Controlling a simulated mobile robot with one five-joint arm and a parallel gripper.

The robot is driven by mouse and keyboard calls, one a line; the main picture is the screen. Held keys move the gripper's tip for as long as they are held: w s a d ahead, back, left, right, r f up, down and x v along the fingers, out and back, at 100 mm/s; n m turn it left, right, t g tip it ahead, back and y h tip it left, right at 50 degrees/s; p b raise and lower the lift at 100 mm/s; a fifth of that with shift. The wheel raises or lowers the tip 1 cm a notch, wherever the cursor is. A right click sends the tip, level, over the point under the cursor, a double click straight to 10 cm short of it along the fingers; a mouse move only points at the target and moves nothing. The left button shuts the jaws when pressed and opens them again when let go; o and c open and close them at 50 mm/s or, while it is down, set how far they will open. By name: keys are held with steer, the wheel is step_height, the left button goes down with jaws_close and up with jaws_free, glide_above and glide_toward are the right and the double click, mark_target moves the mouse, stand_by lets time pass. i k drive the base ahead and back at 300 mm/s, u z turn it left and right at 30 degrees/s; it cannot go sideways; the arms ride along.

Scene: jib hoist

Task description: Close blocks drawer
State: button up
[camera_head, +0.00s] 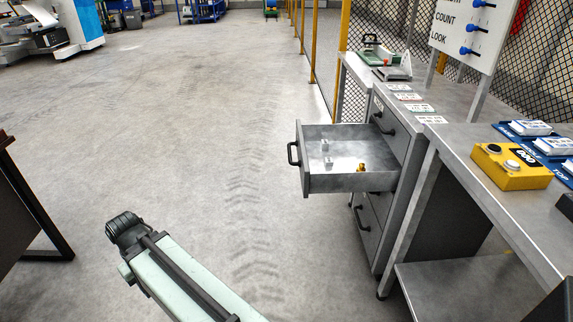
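One drawer (350,182) of the grey metal cabinet (408,150) is pulled well out to the left. It has a black handle (293,154) on its front. Inside lie a couple of small light pieces and a small brass-coloured piece (362,168). I cannot read a label that names it the blocks drawer. My arm (180,282) reaches up from the bottom edge, left of and apart from the drawer. The dark end of my arm (125,228) shows at its tip, but I cannot make out the fingers.
Closed drawers with black handles sit above and below (362,218). A metal bench (470,165) on the right holds a yellow button box (511,166) and blue-based labelled items. A dark table (22,195) stands at the left edge. The floor between is clear.

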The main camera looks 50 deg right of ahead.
mark_target(350, 145)
steer(key=z, duration=1.85)
steer(key=k, duration=0.25)
steer(key=u, duration=0.2)
